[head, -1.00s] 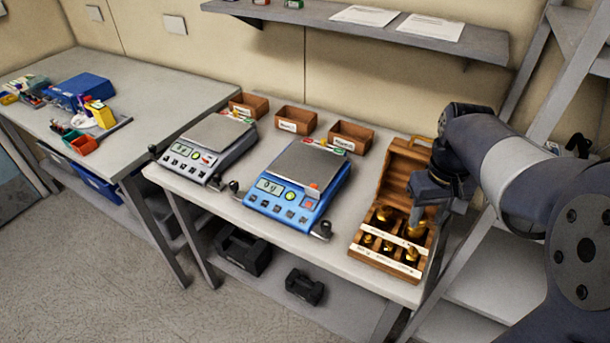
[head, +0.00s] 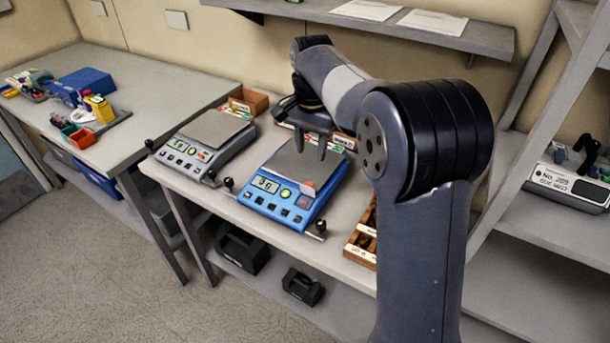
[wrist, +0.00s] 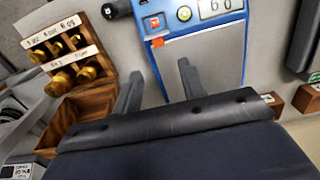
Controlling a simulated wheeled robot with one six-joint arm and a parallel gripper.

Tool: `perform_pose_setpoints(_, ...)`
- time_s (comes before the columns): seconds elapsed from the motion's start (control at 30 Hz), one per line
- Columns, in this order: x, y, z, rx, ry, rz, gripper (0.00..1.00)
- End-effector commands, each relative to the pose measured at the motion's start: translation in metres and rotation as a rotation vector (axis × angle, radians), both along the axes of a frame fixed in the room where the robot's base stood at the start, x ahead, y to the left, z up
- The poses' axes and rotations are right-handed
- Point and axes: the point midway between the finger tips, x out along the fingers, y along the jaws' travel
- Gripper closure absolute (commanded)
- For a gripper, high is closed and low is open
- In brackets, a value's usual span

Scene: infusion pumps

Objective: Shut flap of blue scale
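The blue scale (head: 284,204) stands on the table in the head view, its display lit and its grey pan (head: 305,163) behind. A small orange flap (head: 308,188) is at the right of its panel, behind a red button; it looks raised, though its exact angle is hard to tell. In the wrist view the flap (wrist: 157,42) shows beside the red button (wrist: 154,22). My gripper (head: 311,152) is over the rear of the blue scale, fingers pointing down. In the wrist view my gripper (wrist: 160,76) is open, with nothing between its fingers.
A grey scale (head: 192,152) stands to the left of the blue one. A wooden weight box (wrist: 75,95) with brass weights is on the right end of the table, mostly hidden by my arm in the head view. A wooden bin (head: 248,102) stands behind the scales.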

Motion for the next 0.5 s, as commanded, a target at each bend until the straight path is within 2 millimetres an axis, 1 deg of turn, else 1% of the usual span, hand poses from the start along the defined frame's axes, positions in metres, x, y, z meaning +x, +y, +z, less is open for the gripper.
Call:
perform_pose_setpoints(0.03,-0.001,0.0,-0.01,-0.001,0.004,0.0,0.6)
perform_pose_setpoints(0.3,-0.001,-0.001,-0.061,-0.001,0.004,0.001,0.6)
perform_pose_setpoints(0.4,-0.001,0.0,-0.076,-0.001,0.003,0.002,0.6)
perform_pose_setpoints(0.5,-0.001,0.0,-0.085,0.0,0.001,0.002,0.6)
